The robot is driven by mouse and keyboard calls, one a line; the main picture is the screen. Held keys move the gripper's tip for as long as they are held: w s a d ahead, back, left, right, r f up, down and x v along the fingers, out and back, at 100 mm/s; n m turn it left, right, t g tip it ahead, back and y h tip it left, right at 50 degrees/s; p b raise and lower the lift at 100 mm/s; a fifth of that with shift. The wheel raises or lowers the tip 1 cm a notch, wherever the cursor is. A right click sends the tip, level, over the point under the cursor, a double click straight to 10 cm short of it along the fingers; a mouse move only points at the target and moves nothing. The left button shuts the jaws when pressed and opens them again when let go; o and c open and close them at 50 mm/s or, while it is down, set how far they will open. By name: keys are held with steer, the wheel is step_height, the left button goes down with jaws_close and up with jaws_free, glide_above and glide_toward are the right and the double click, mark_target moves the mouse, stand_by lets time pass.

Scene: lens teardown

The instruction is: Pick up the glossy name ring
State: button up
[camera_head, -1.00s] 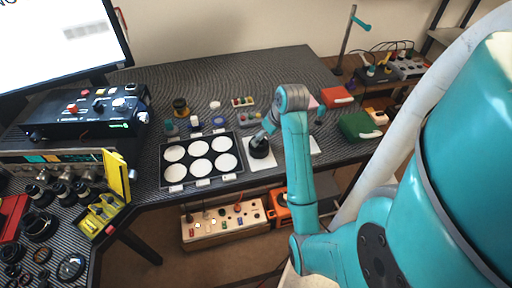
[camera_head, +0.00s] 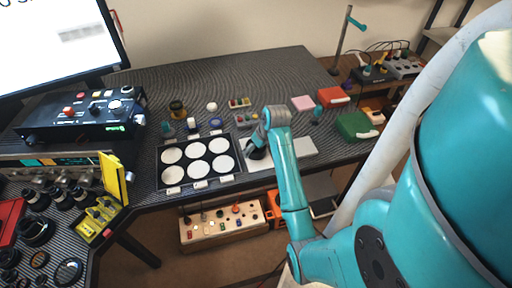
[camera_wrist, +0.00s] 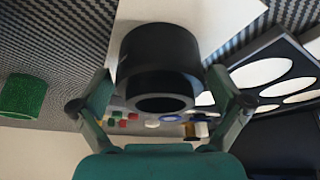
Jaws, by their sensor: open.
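A black lens barrel (camera_wrist: 160,55) stands on a white mat, with a round dark opening facing the wrist camera. A dark rim (camera_wrist: 160,104) rings that opening; I cannot tell whether it is the glossy name ring. My gripper (camera_wrist: 160,88) is open, with one finger on each side of the barrel's near end. I cannot tell whether either finger touches it.
A black tray (camera_head: 198,185) with several white round pads lies just left of the mat. Small parts, a pink block (camera_head: 303,103), a red box (camera_head: 333,97) and a green box (camera_head: 358,126) stand behind and right. The back of the table is clear.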

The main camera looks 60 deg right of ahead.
steer(key=shift+c, duration=0.3)
steer(key=c, duration=0.9)
steer(key=shift+c, duration=0.2)
